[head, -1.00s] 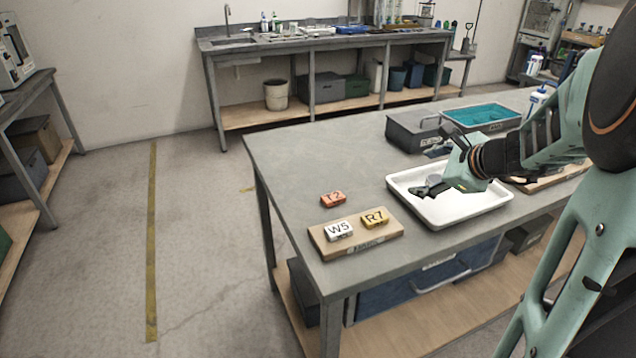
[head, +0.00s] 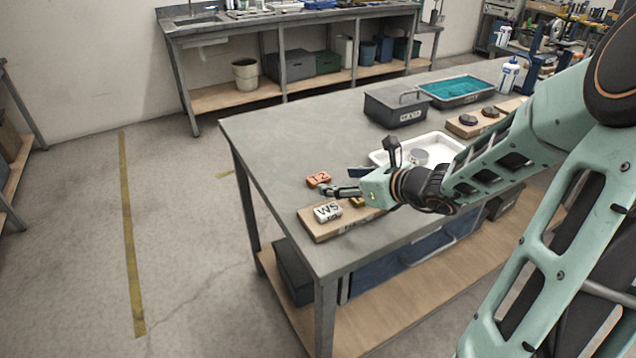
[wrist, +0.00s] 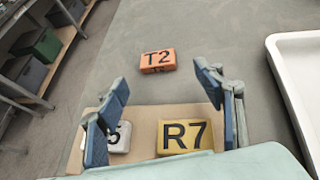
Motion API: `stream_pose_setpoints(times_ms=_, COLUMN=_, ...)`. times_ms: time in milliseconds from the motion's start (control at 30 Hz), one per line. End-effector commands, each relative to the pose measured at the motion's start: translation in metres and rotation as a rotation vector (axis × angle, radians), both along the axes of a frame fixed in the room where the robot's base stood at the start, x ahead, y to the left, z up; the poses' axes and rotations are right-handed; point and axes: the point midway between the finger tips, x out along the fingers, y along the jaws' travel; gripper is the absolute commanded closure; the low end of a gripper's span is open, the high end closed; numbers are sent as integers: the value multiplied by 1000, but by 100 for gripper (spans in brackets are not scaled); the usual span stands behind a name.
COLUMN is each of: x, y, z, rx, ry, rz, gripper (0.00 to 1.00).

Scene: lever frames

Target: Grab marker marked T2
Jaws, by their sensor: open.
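The orange marker T2 (head: 318,179) lies on the grey table, beyond the wooden board. My gripper (head: 345,190) is open and empty, above the board and short of T2. In the wrist view my gripper (wrist: 165,85) has its two fingers spread wide, with the yellow marker R7 (wrist: 185,137) and part of the white marker W5 (wrist: 119,137) showing below and between them. In the head view R7 is mostly hidden by my gripper.
The wooden board (head: 312,228) carries W5 (head: 327,211) and R7 at the table's front corner. A white tray (head: 378,158) stands right of T2, with a round grey thing in it. A dark bin (head: 395,112) and a teal-lined tray (head: 455,90) are farther back. The table left of T2 is clear.

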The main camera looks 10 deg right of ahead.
Motion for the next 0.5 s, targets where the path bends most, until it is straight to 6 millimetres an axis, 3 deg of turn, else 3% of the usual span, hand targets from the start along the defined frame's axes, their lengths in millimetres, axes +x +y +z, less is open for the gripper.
stream_pose_setpoints(times_ms=500, x=44, y=29, z=-26, rx=0, ry=0, rz=1, gripper=38)
